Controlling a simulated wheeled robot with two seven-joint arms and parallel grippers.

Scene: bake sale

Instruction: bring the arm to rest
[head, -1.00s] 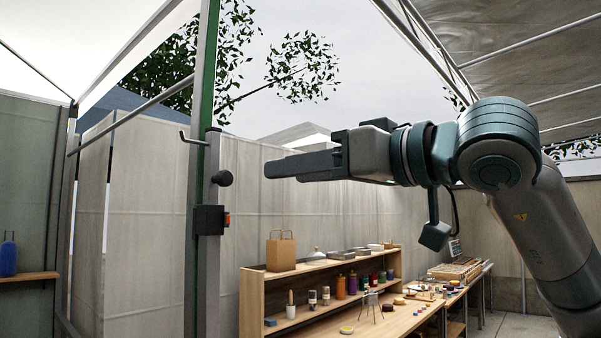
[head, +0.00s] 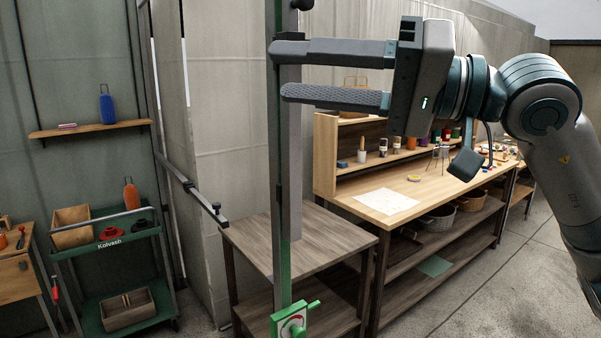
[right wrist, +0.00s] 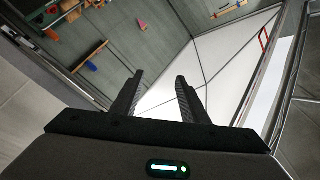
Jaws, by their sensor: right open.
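My right gripper (head: 278,71) is raised in the upper middle of the head view, with its arm coming in from the right. Its two fingers are apart, one above the other, and nothing is between them. In the right wrist view the gripper (right wrist: 158,80) also shows its two fingers spread and empty. In the head view the fingertips overlap a green and grey upright post (head: 286,180); I cannot tell whether they touch it. My left gripper is not in view.
A dark wooden table (head: 300,238) stands by the post, which carries a green lever box (head: 292,322) low down. A long workbench (head: 430,195) with jars and a paper sheet is behind. A green cart (head: 115,262) and a wall shelf (head: 90,129) are at left.

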